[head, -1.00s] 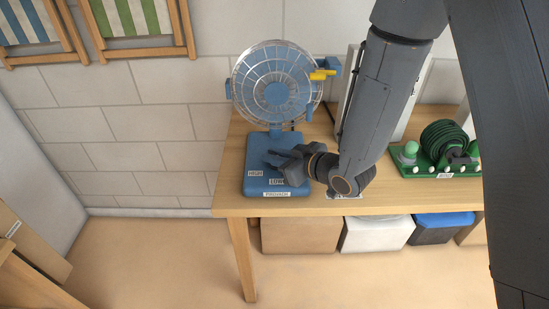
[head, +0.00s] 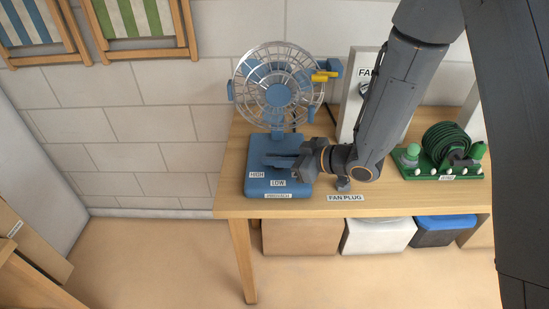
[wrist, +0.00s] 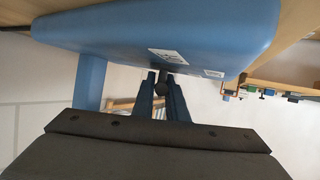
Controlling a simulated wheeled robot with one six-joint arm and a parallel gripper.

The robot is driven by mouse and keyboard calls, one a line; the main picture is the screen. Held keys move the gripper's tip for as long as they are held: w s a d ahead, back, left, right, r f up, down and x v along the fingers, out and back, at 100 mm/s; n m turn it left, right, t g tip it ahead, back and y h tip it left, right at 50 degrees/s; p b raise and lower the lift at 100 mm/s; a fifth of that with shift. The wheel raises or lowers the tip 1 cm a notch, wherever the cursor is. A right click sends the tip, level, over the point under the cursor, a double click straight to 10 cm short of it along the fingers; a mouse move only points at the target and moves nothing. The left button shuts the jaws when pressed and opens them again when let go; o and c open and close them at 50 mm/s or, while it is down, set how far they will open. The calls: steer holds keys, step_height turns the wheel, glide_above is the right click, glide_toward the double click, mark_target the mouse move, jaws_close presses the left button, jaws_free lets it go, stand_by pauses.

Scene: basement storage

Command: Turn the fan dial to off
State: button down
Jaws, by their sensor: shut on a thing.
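The blue fan (head: 277,94) stands on the wooden table, with a round wire cage and a blue base (head: 263,187). HIGH and LOW labels show on the base; another label by my gripper is mostly covered. My gripper (head: 279,160) is over the base, its fingers lying across the dial's place and hiding the dial in the head view. In the wrist view the dark dial (wrist: 162,87) sits between the two fingertips, and my gripper (wrist: 163,79) is shut on it.
A FAN PLUG label (head: 346,198) lies at the table's front edge. A pale upright panel (head: 361,92) stands behind my arm. A green unit with a coiled hose (head: 449,146) is at the right. Bins stand below the table (head: 230,207).

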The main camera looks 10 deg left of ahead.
steer(key=c, duration=1.8)
jaws_free()
steer(key=shift+a, duration=0.1)
steer(key=shift+o, duration=0.2)
steer(key=shift+r, duration=0.1)
steer(key=b+v, duration=0.1)
steer(key=v, duration=0.6)
steer(key=shift+s+d+r, duration=0.1)
steer(key=shift+d, duration=0.25)
